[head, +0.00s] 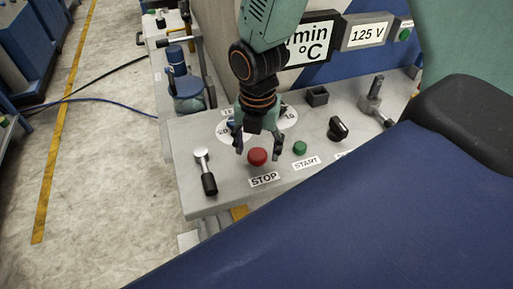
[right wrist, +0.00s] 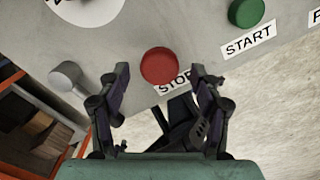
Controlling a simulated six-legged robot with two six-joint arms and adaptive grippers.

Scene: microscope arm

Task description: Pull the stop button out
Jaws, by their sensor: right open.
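The red stop button (head: 257,156) sits on the grey control panel (head: 225,185), just above the STOP label (head: 264,179). My right gripper (head: 257,150) is open over the panel, with one finger on each side of the button in the head view. In the right wrist view the button (right wrist: 159,66) lies just beyond and between the open fingertips (right wrist: 164,70). The fingers look apart from it; the exact height above it is hard to tell. My left gripper is not in view.
The green START button (head: 299,148) is right of the stop button. A black knob (head: 338,129) and another lever (head: 374,98) are farther right. Dials lie behind the gripper.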

